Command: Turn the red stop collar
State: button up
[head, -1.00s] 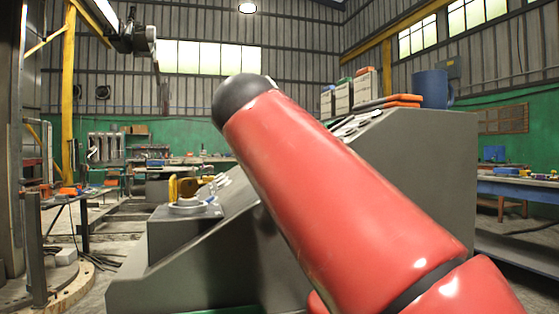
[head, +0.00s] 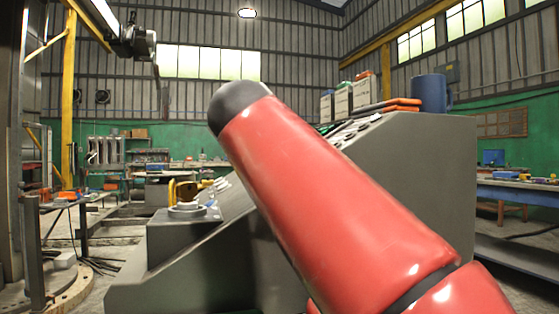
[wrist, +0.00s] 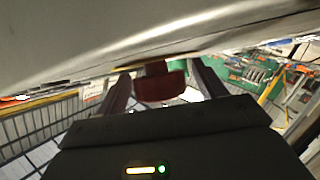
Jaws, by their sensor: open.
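In the wrist view a dark red block-like part (wrist: 160,88), seemingly part of the red stop collar, hangs below a large pale grey surface (wrist: 130,35). My gripper (wrist: 160,71) is open, with one finger on each side of the red part. Narrow gaps seem to show between the fingers and the part; I cannot tell whether either finger touches it. The rest of the collar is hidden. In the head view neither the collar nor my gripper shows; my red arm fills the middle.
In the head view a grey sloped console (head: 410,165) stands close behind my arm. Workbenches line the green wall.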

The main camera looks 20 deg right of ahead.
jog(key=v, duration=0.7)
jog(key=shift+s+a+r+p, duration=0.15)
jog(key=shift+s+a+p, duration=0.05)
jog(key=shift+s+p, duration=0.1)
